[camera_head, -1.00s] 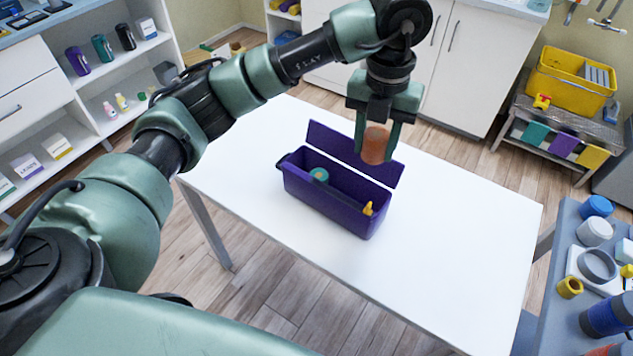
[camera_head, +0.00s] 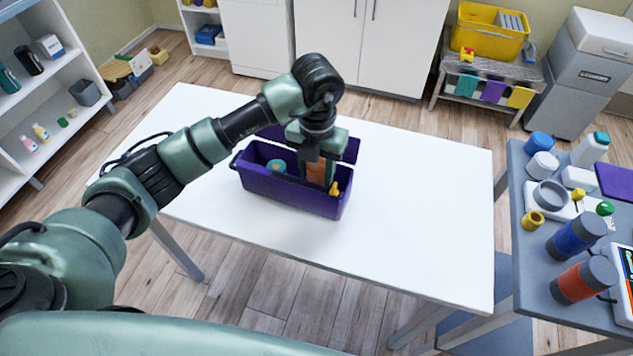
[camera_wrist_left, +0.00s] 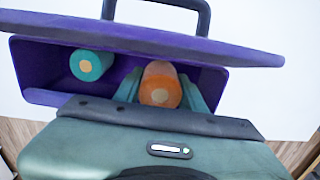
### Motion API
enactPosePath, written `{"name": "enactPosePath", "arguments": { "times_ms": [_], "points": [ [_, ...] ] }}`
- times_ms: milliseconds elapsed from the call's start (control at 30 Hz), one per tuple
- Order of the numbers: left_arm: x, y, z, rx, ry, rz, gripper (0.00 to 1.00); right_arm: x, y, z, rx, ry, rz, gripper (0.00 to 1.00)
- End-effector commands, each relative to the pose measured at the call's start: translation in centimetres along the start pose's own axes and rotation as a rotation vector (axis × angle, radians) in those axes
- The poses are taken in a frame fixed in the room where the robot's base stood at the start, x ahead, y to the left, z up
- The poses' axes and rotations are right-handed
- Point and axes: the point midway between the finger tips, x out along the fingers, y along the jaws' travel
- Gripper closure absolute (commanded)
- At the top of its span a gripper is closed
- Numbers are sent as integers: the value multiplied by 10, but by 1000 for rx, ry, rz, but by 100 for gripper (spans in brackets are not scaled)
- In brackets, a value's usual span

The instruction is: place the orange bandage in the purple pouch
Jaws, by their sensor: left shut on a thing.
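The purple pouch (camera_head: 288,193) is an open, box-like container with a raised lid flap, standing on the white table. My left gripper (camera_head: 317,180) points down into its opening, towards the right part, and is shut on the orange bandage (camera_head: 316,171). The bandage is a short orange roll; its end shows between the fingers in the left wrist view (camera_wrist_left: 160,90), within the pouch's outline. I cannot tell whether it touches the pouch floor. A teal roll (camera_head: 277,166) lies inside at the left, and a small yellow item (camera_head: 334,188) at the right end. My right gripper is out of view.
The white table (camera_head: 410,220) is clear around the pouch. A grey-blue table (camera_head: 530,270) at the right holds several bottles and rolls. Shelves stand at the left, cabinets at the back. A yellow bin (camera_head: 490,32) sits on a rack behind.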

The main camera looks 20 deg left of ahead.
Motion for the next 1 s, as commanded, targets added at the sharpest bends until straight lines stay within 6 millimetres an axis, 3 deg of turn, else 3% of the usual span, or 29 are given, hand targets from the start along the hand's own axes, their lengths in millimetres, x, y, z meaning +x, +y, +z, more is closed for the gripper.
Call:
{"name": "enactPosePath", "arguments": {
  "times_ms": [167,400,800,833,900,1000],
  "points": [
    [12,0,-1,1,2,0,99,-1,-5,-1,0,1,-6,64],
    [46,0,-1,1,3,0,99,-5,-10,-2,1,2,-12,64],
    [53,0,0,1,0,0,99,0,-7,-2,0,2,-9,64],
    [51,0,0,1,0,0,52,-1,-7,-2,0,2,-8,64],
    [51,0,0,1,0,0,38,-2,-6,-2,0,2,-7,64],
    [51,0,0,1,0,0,38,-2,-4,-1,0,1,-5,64]
  ]
}}
